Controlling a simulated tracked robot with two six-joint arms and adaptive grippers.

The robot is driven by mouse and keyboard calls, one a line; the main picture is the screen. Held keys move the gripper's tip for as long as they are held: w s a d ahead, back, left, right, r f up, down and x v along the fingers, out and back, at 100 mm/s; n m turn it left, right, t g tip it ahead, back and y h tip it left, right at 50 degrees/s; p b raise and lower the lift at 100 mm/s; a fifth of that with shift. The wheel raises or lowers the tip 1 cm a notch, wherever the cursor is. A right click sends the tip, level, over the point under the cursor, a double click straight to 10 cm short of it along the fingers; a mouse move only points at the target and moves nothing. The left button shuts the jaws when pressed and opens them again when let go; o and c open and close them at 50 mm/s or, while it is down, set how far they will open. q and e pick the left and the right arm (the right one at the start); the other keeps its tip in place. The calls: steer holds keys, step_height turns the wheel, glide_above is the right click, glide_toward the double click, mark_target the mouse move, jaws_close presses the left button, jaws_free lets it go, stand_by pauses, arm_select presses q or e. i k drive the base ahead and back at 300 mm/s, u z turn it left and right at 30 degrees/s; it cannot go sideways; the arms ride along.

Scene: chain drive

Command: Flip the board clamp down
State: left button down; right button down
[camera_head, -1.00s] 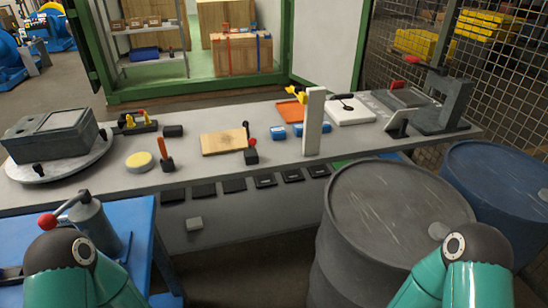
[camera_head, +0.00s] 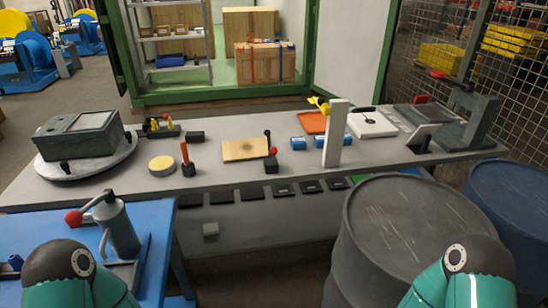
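A wooden board (camera_head: 240,150) lies flat on the long grey bench. At its right end stands a small dark clamp (camera_head: 271,165) with a red knob and a short dark handle that stands upright. The clamp is small here, and I cannot tell how its arm sits against the board. Both my grippers are out of view. Only teal and black links of my arms show at the bottom left and bottom right corners, well short of the bench.
A blue table (camera_head: 155,255) with a grey red-knobbed device (camera_head: 120,228) stands at front left. Dark drums (camera_head: 405,225) stand at front right. A white post (camera_head: 335,135) rises from the bench right of the clamp. An orange-handled block (camera_head: 187,165) and yellow disc (camera_head: 161,165) lie left of the board.

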mark_target(273, 150)
steer(key=i, duration=0.85)
steer(key=z, duration=0.05)
